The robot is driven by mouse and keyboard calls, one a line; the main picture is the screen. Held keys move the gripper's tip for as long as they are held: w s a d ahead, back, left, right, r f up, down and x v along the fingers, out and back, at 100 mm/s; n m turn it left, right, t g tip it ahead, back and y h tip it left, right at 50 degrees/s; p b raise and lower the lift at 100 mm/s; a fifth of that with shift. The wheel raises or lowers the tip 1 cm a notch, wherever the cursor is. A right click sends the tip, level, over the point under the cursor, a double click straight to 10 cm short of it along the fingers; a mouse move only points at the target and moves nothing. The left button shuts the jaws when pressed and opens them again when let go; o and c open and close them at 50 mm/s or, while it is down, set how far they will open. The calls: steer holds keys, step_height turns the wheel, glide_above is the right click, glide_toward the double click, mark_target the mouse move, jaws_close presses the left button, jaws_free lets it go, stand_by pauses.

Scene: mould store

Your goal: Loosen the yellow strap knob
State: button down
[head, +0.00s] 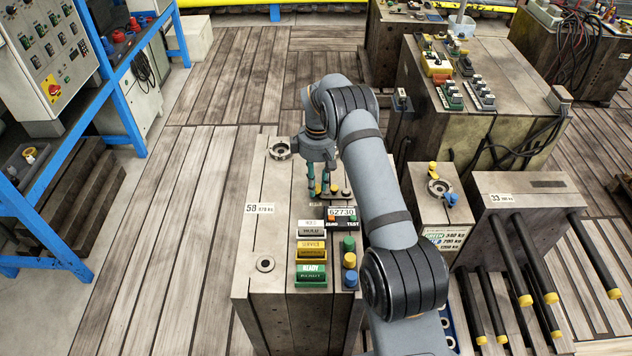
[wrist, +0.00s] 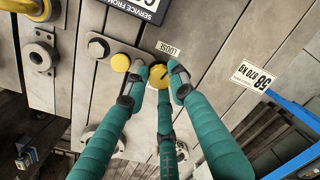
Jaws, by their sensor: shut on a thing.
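The yellow strap knob (wrist: 158,73) sits on the top of the grey mould block (head: 276,231), close to a small "LOOSE" label (wrist: 167,48) in the wrist view. It is round, with a dark mark on its face. My gripper (head: 320,190) reaches down onto the block; its three teal fingers show in the wrist view (wrist: 160,80), with their dark tips closed around the knob. The fingers hide part of the knob's rim. In the head view my gripper and arm largely cover it, and its turn angle is hard to read.
On the block are a plate reading 62730 (head: 341,212), a green READY block (head: 311,275) and a ring fitting (head: 280,148). A blue rack (head: 118,78) stands left, beyond open floor.

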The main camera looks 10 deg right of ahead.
steer(key=shift+n, duration=0.8)
steer(key=c, duration=1.6)
jaws_free()
steer(key=shift+o, duration=0.7)
step_height(320, 180, up, 12)
steer(key=shift+w+d, duration=0.15)
steer(key=shift+w, duration=0.15)
